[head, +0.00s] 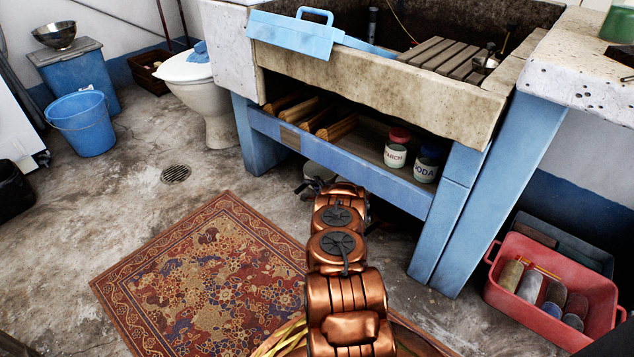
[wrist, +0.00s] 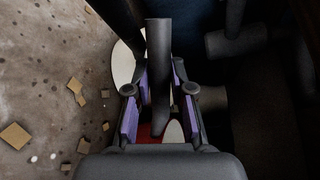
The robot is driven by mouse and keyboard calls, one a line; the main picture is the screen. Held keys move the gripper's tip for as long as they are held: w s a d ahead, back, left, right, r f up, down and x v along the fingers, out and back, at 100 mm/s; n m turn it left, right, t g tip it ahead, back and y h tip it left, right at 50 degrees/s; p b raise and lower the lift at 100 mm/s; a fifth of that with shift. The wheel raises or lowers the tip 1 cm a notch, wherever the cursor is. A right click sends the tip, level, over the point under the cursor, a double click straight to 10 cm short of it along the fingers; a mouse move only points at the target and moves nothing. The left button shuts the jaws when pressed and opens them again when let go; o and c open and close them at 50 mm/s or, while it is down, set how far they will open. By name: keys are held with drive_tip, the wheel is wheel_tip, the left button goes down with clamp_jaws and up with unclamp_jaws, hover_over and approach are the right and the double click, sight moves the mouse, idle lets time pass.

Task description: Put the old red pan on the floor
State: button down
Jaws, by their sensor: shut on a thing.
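My gripper (wrist: 160,98) shows in the wrist view with purple pads on both sides of a dark grey bar-like handle (wrist: 158,50), and it is shut on it. A small red patch (wrist: 150,131) shows between the fingers at the handle's lower end, with a pale patch beside it. This looks like the old red pan, mostly hidden by the gripper. The pan cannot be made out there.
A patterned rug (head: 205,270) lies on the floor at left. A red crate (head: 550,290) stands at right. Bare floor (head: 130,195) is clear around the drain. Small debris lies near my gripper.

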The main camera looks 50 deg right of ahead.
drive_tip(key=shift+f, duration=0.3)
idle(0.5)
drive_tip(key=c, duration=0.9)
unclamp_jaws()
drive_tip(key=shift+c, duration=0.2)
drive_tip(key=shift+s, duration=0.15)
drive_tip(key=v, duration=1.1)
drive_tip(key=shift+s+a+r, duration=0.15)
drive_tip(key=shift+s+a, duration=0.05)
drive_tip(key=shift+s, duration=0.15)
